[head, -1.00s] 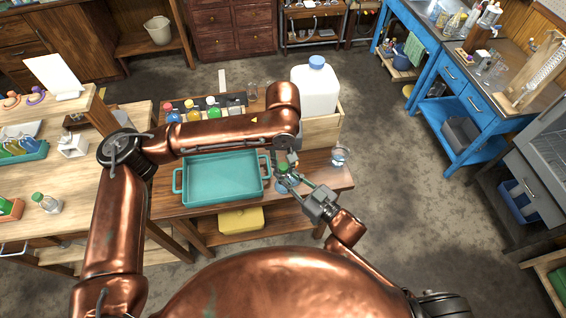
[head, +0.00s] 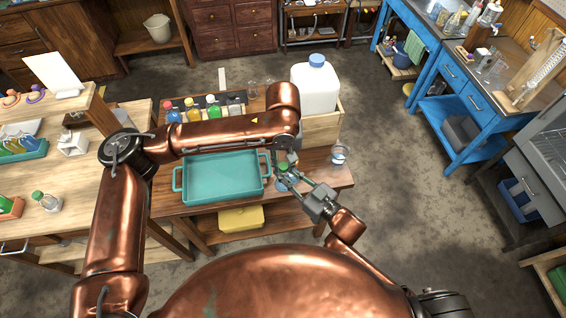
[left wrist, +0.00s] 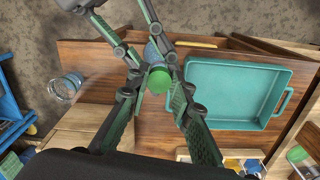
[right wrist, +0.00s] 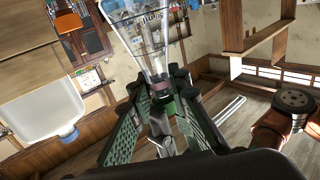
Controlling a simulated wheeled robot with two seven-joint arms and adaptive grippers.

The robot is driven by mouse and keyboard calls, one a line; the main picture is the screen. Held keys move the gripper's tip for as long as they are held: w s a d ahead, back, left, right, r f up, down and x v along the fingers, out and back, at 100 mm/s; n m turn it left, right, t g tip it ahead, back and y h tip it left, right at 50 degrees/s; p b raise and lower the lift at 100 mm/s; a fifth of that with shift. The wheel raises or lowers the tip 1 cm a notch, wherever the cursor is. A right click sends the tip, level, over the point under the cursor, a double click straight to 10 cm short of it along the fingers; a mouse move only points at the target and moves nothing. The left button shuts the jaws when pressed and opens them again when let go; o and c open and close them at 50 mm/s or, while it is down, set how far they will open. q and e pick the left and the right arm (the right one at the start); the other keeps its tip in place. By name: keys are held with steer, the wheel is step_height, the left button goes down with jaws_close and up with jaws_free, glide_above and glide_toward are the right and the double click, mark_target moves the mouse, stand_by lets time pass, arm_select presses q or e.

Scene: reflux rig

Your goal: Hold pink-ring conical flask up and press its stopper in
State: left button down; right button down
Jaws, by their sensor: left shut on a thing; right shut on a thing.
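The pink-ring conical flask (right wrist: 143,38) is clear glass and appears upside down in the right wrist view, with a pink ring (right wrist: 161,89) at its neck. My right gripper (right wrist: 160,84) is shut on its neck area and holds it above the table. The green stopper (left wrist: 158,80) shows as a round top in the left wrist view. My left gripper (left wrist: 158,86) is shut on the stopper, its fingers on either side. The two grippers meet at the flask's mouth in the head view. How deep the stopper sits is hidden by the fingers.
A teal tray (head: 178,197) lies on the wooden table left of the grippers. A white jug with a blue cap (head: 315,88) stands in a wooden box behind. A glass vessel (head: 340,153) stands near the table's right edge. Coloured bottles stand behind the tray.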

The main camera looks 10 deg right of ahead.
mark_target(283, 167)
arm_select(q)
steer(key=c, duration=1.6)
jaws_free()
steer(key=shift+r, duration=0.1)
step_height(283, 167, up, 12)
steer(key=shift+f, duration=0.1)
